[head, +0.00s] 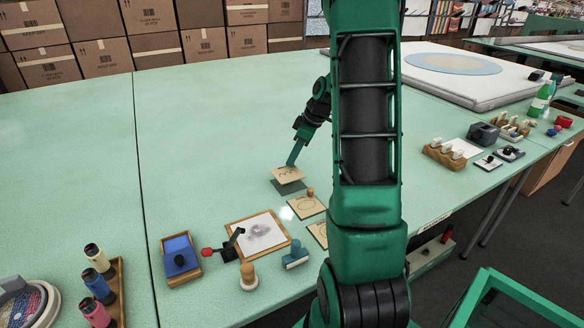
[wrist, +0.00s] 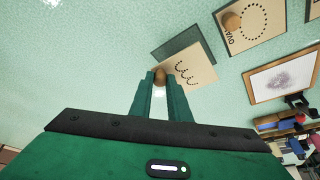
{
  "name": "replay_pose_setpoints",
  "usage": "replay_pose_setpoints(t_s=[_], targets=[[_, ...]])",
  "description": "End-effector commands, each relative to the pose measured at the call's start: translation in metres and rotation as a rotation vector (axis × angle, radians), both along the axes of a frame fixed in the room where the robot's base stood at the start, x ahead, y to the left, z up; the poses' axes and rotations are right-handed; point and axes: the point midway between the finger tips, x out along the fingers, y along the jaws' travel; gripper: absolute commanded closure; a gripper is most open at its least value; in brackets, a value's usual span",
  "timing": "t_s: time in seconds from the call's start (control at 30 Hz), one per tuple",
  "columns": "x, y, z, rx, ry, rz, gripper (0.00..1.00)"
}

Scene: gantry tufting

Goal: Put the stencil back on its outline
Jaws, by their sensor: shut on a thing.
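The stencil is a tan card with scalloped curves and a round wooden knob. It shows in the head view (head: 288,173) and in the wrist view (wrist: 196,70). My gripper (wrist: 160,84) is shut on its knob; the fingertips also show in the head view (head: 291,165). The dark grey-green rectangular outline (head: 290,188) lies on the table, partly covered by the stencil. In the wrist view the outline (wrist: 184,47) sticks out past the card's far edge, so the two are not lined up. The card appears raised above the table; the exact gap is unclear.
An OVAL stencil (head: 304,207) with a knob lies close beside the outline. Another card (head: 318,234) is partly hidden by my arm. A framed sheet (head: 258,236), a blue ink pad (head: 181,256) and stamps (head: 249,276) stand nearer. The table left of the outline is clear.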

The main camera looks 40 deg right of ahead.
Motion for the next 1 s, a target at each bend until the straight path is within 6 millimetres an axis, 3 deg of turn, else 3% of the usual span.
replay_pose_setpoints(t_s=[0.37,0.7,0.73,0.8,1.0], targets=[[-0.001,0.0,-0.039,0.001,0.003,0.001,1.0],[0.0,-0.001,-0.042,0.0,0.0,0.0,1.0],[0.0,-0.001,-0.042,0.0,0.0,0.0,0.77],[0.0,-0.001,-0.042,0.0,0.0,0.0,0.65],[0.0,-0.001,-0.041,0.0,0.0,0.0,0.65]])
